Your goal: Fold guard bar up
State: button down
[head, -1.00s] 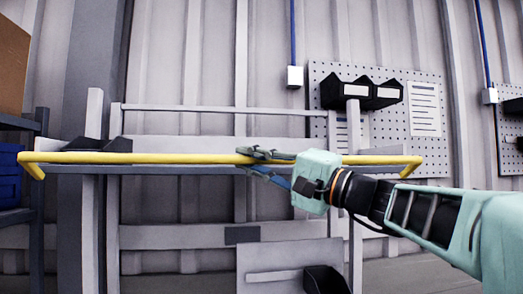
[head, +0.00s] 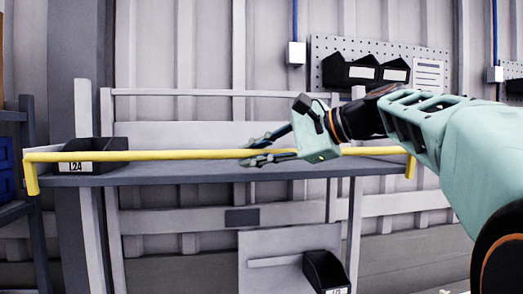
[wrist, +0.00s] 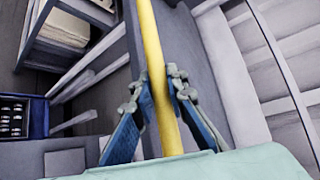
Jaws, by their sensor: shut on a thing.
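The yellow guard bar (head: 190,154) runs level along the front of the grey shelf (head: 210,171). Its bent ends point down at the shelf's left and right ends. My gripper (head: 248,154) is shut on the bar near its middle, reaching in from the upper right. In the wrist view, the bar (wrist: 150,42) passes between the two fingers (wrist: 160,84), one on each side. A short stretch of bar is hidden behind my fingers in the head view.
A black bin labelled L24 (head: 95,157) stands on the shelf's left end behind the bar. Another black bin (head: 325,271) hangs below. A pegboard with black bins (head: 365,72) is behind. A dark rack (head: 30,140) stands at the left.

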jog(key=shift+w+a+r+m+g+h, duration=0.15)
jog(key=shift+w+m+g+h, duration=0.25)
jog(key=shift+g, duration=0.1)
dwell(0.3)
jog(key=c, duration=1.9)
grip_release()
jog(key=v, duration=1.2)
